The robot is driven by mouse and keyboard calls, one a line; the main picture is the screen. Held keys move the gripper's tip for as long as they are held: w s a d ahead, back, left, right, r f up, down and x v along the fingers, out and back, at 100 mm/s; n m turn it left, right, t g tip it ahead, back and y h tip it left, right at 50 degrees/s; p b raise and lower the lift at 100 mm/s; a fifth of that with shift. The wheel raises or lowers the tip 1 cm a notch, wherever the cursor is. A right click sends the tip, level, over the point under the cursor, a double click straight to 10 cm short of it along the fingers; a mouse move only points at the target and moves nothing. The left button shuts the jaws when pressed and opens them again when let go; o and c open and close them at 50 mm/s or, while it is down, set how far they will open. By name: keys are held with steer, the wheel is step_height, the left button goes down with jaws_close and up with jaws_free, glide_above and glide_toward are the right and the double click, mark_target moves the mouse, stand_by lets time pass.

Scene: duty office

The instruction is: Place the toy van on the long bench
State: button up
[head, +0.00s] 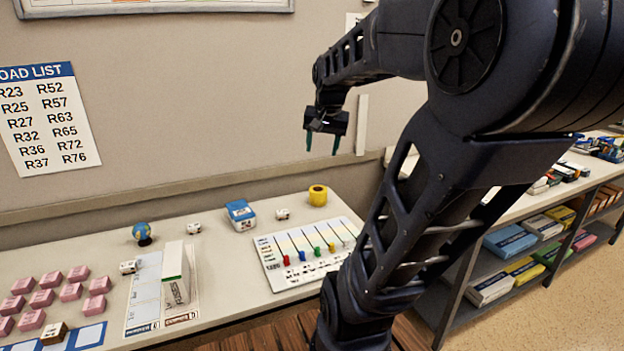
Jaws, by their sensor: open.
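My gripper (322,148) hangs in the air in front of the wall, fingers pointing down, apart and with nothing between them. It is above the level of the bench tops. A pale bench top (226,268) runs along the wall from the left to behind my arm; I cannot tell whether this is the long bench. I cannot make out a toy van for certain. Small white objects with dark marks stand on the bench at the back (193,227), near the blue box (282,213) and at the left (128,267); they are too small to identify.
The bench bears pink blocks (70,291), a globe (142,233), a blue box (240,214), a yellow roll (318,195), an upright white file (175,274) and a board with coloured pegs (270,262). A shelved bench (505,207) stands right. My arm hides the middle.

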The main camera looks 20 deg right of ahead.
steer(key=s+a+f+n, duration=0.4)
steer(key=s+a+n, duration=0.2)
steer(key=s, duration=0.3)
steer(key=shift+a+f+t, duration=0.4)
steer(key=shift+a, duration=0.1)
